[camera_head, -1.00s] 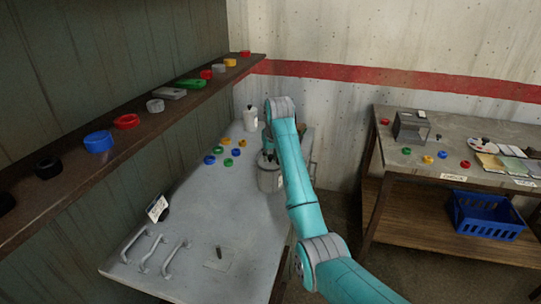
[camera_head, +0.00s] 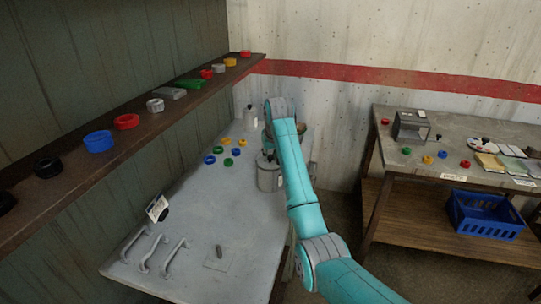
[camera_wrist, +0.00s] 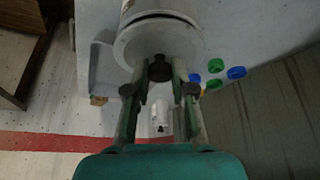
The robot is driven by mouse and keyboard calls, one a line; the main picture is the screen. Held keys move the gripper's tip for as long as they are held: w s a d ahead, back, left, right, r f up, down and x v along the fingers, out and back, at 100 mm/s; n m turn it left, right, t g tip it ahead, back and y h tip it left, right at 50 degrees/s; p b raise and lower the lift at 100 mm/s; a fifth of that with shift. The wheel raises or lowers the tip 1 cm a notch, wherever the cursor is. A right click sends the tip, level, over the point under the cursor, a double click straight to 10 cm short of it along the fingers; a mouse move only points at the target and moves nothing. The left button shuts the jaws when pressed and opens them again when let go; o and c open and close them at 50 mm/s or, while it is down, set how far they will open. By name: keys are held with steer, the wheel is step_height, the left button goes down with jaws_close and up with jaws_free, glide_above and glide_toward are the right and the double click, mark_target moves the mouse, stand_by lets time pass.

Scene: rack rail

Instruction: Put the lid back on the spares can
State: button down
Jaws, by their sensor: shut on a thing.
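The spares can (camera_head: 269,181) is a grey cylinder with a pale label, upright on the grey bench, near its right edge. My gripper (camera_wrist: 160,72) is over the can's top and shut on the dark knob (camera_wrist: 160,68) of the lid. The round grey lid (camera_wrist: 190,45) shows beyond the fingertips in the wrist view, at the can's top. I cannot tell whether it is fully seated or slightly above the rim. My arm hides part of the can's top in the head view.
Several blue, green and yellow rings (camera_head: 228,162) lie left of the can. A white bottle (camera_head: 250,118) stands behind it. Handles (camera_head: 153,252) and a tag (camera_head: 157,208) lie toward the front left. A shelf (camera_head: 140,135) runs along the left wall. The bench middle is clear.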

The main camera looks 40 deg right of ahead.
stand_by(0.8)
steer(key=shift+c, duration=2.1)
jaws_free()
steer(key=shift+r, duration=3.45)
jaws_close()
steer(key=shift+f, duration=2.9)
